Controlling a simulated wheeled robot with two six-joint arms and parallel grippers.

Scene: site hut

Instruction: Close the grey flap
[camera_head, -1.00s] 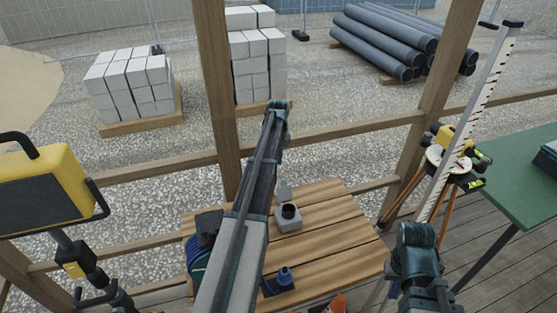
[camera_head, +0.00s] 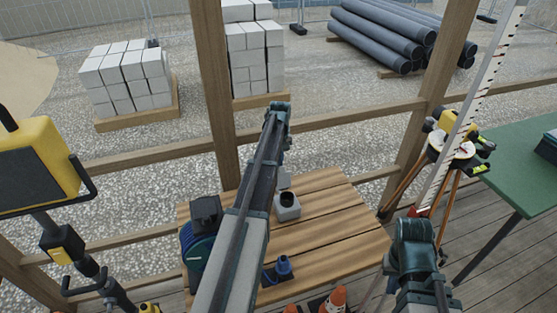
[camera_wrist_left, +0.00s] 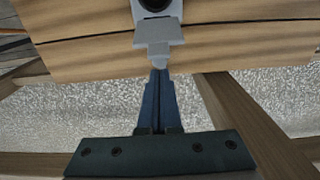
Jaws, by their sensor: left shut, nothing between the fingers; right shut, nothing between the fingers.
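A small grey box (camera_head: 287,208) with a round dark opening stands on the slatted wooden table (camera_head: 335,225). Its grey flap (camera_head: 283,181) is open and sticks out from the box's far side. In the left wrist view the flap (camera_wrist_left: 158,50) lies between the box (camera_wrist_left: 155,12) and my left gripper (camera_wrist_left: 158,72). The left fingers are shut and empty, with their tips at the flap's outer end; I cannot tell whether they touch.
A blue reel (camera_head: 193,245) and a blue fitting (camera_head: 284,267) are on the table beside my left arm. Timber posts and rails (camera_head: 213,90) stand behind it. Orange cones (camera_head: 335,299) are at the front, and a green table (camera_head: 525,180) is at right.

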